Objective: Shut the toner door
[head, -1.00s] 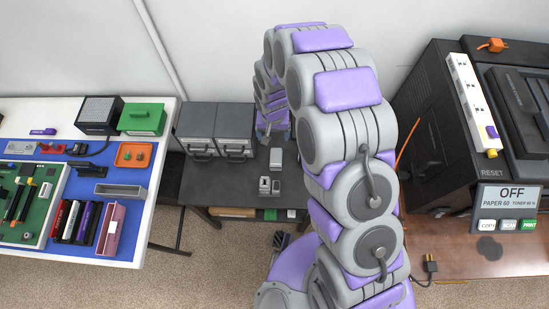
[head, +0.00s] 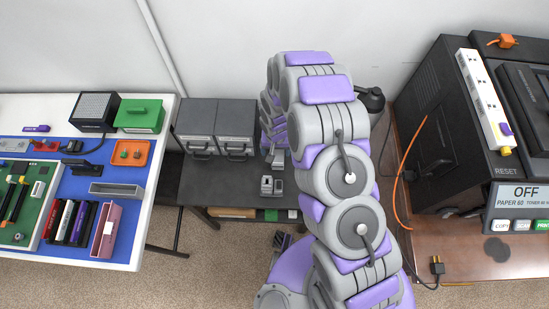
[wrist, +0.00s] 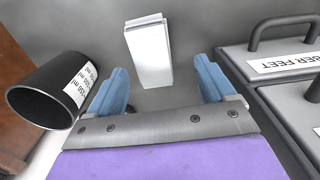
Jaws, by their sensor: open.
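The black printer (head: 420,115) stands at the right, with a display (head: 520,196) reading OFF. A dark panel (head: 436,152) with a handle-like shape is on its left side; I cannot tell whether this is the toner door or whether it is open. My gripper (wrist: 160,68) is open and empty in the wrist view. Its blue fingertips are spread on either side of a white block (wrist: 149,52), which lies beyond them; contact is not clear. In the head view my arm partly hides the gripper, over the dark table and away from the printer.
A black cup (wrist: 45,95) marked in ml is close left of the fingers. Grey drawers (head: 217,128) are close to their right. A power strip (head: 482,100) lies on the printer. An orange cable (head: 399,185) hangs beside it. A blue-matted workbench (head: 150,105) is at left.

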